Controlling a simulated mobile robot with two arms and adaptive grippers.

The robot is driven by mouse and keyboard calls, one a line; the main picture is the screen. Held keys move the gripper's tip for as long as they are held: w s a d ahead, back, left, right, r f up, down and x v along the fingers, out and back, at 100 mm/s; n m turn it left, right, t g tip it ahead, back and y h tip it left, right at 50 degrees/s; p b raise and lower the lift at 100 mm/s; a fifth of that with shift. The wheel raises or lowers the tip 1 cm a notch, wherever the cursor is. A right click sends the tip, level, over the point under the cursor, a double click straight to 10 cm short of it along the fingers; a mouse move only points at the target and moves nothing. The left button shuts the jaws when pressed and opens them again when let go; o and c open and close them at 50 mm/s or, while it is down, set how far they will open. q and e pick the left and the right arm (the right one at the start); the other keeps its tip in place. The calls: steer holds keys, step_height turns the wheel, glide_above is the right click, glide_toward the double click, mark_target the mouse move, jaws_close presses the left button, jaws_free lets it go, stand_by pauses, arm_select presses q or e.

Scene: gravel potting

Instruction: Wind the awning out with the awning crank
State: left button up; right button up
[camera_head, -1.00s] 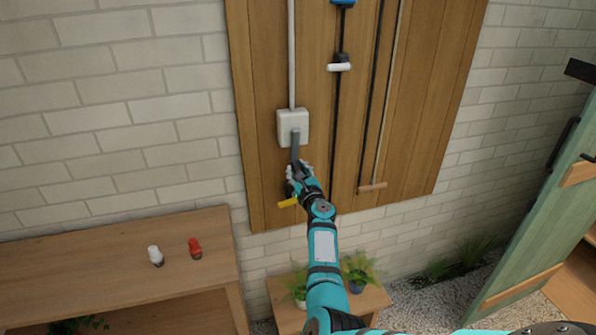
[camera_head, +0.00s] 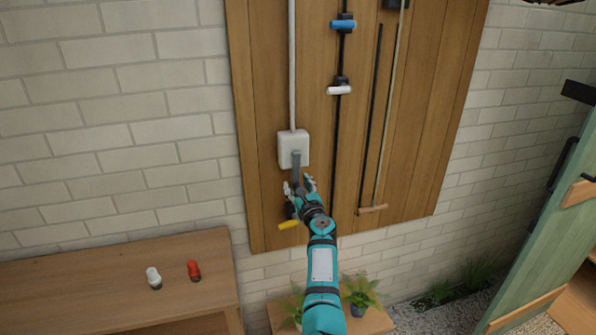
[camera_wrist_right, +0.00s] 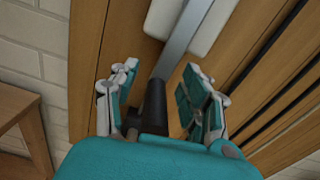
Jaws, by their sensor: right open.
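The awning crank's white box (camera_head: 294,148) is on the wooden wall panel, below a white vertical pipe. A flat grey crank arm (camera_head: 296,172) hangs down from it; it also shows in the wrist view (camera_wrist_right: 186,38). The arm runs down to a black handle (camera_wrist_right: 154,104). My right gripper (camera_head: 299,184) is open, with its fingers apart on either side of the handle in the wrist view (camera_wrist_right: 157,92). I cannot tell whether a finger touches it. A yellow piece (camera_head: 289,225) shows left of my gripper; what joins it is hidden. My left gripper is out of view.
A wooden bench (camera_head: 110,290) with a white and a red small object stands left. A potted plant (camera_head: 359,292) is below. A green door (camera_head: 540,235) stands right.

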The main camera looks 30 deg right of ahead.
mark_target(295, 158)
step_height(295, 158, up, 8)
steer(key=shift+s+f, duration=0.1)
steer(key=shift+f, duration=0.05)
stand_by(0.4)
